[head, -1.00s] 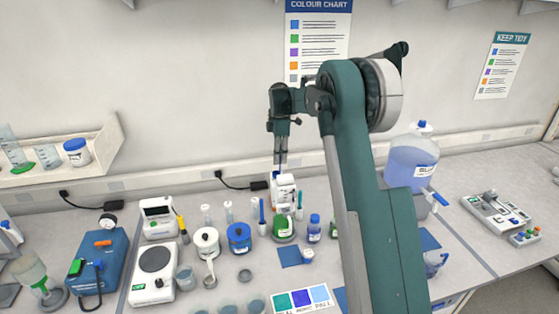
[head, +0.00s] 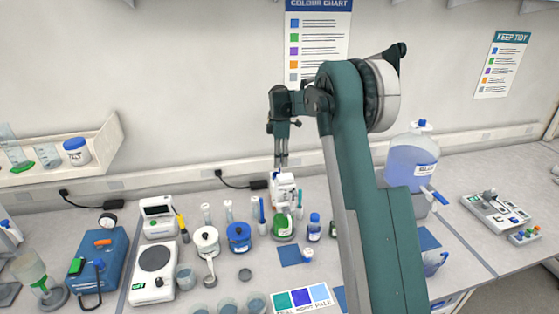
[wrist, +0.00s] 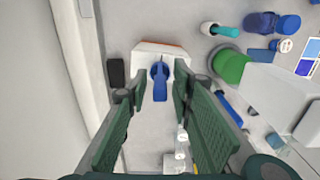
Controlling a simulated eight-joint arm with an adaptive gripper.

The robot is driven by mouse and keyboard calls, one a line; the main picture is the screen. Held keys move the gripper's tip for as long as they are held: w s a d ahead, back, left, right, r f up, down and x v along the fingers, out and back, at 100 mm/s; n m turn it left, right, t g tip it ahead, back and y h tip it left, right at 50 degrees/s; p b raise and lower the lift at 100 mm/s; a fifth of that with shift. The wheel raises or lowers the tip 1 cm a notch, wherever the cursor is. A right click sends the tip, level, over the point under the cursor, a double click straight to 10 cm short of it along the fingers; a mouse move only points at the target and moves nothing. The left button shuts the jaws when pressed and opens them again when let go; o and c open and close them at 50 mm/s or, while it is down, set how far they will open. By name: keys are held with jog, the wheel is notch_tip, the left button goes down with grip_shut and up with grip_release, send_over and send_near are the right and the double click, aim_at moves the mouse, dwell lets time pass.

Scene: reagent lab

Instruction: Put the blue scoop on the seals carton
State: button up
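The blue scoop (wrist: 159,80) lies over the top of the white seals carton (wrist: 140,48) in the wrist view, its handle pointing toward the camera past the carton's edge. It appears to rest on the carton; the exact contact is hard to see. My gripper (wrist: 164,92) is open, with a finger on each side of the scoop and a visible gap to both. In the head view my gripper (head: 281,163) points down just above the carton (head: 284,190), which stands at the back of the bench. The scoop is barely visible there.
A black plug (head: 259,184) lies left of the carton. The wall is close behind.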

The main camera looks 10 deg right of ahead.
jog(key=shift+r, duration=0.15)
notch_tip(320, 180, up, 12)
jog(key=shift+r+b, duration=0.1)
jog(key=shift+b, duration=0.2)
dwell(0.4)
dwell(0.4)
dwell(0.3)
